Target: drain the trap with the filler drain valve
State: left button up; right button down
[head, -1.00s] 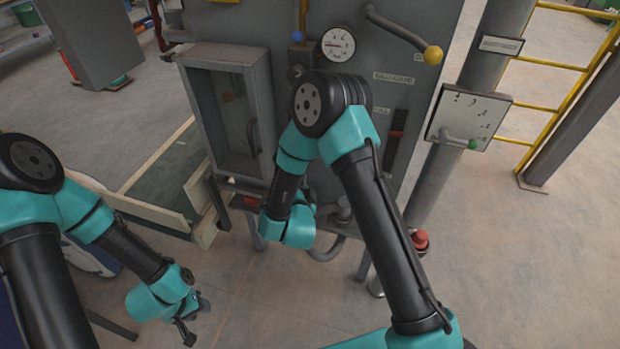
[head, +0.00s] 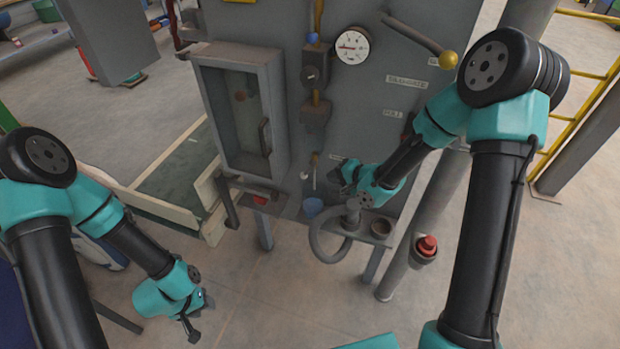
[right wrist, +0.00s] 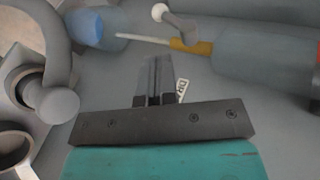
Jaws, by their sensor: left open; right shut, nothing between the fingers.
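The filler drain valve (head: 314,160) is a small brass fitting on the grey machine front, below the trap body (head: 316,116). Its short lever ends in a pale knob (head: 304,176). A white spout points down toward a blue cup (head: 312,207). In the right wrist view the brass fitting (right wrist: 190,46), lever knob (right wrist: 160,12) and blue cup (right wrist: 92,29) lie beyond my fingers. My right gripper (head: 342,173) is shut and empty, just right of the valve and apart from the lever; it also shows in the right wrist view (right wrist: 155,72). My left gripper (head: 197,318) is open and empty, low at left.
A grey hose and capped fitting (head: 352,215) stand below my right gripper, beside an open round cup (head: 381,228). A red button (head: 427,246) is to the right. A glazed cabinet (head: 240,110) is left of the valve. A label (right wrist: 182,90) sits behind my fingers.

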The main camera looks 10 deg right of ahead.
aim_at(308, 170)
jog(key=s+d+g, duration=0.1)
jog(key=d, duration=0.1)
jog(key=s+d+g, duration=0.1)
jog(key=shift+s+d+r+n+g+h, duration=0.1)
jog(key=shift+d+r+n+g+h, duration=0.1)
jog(key=shift+d+n+g+h, duration=0.15)
jog(key=shift+f, duration=0.1)
jog(key=x, duration=0.4)
jog(key=r+x, duration=0.1)
jog(key=x, duration=0.3)
jog(key=w+a+r+x, duration=0.1)
jog(key=x, duration=0.3)
jog(key=shift+w, duration=0.1)
jog(key=shift+w+a+r, duration=0.1)
jog(key=shift+w+a, duration=0.2)
jog(key=shift+a, duration=0.05)
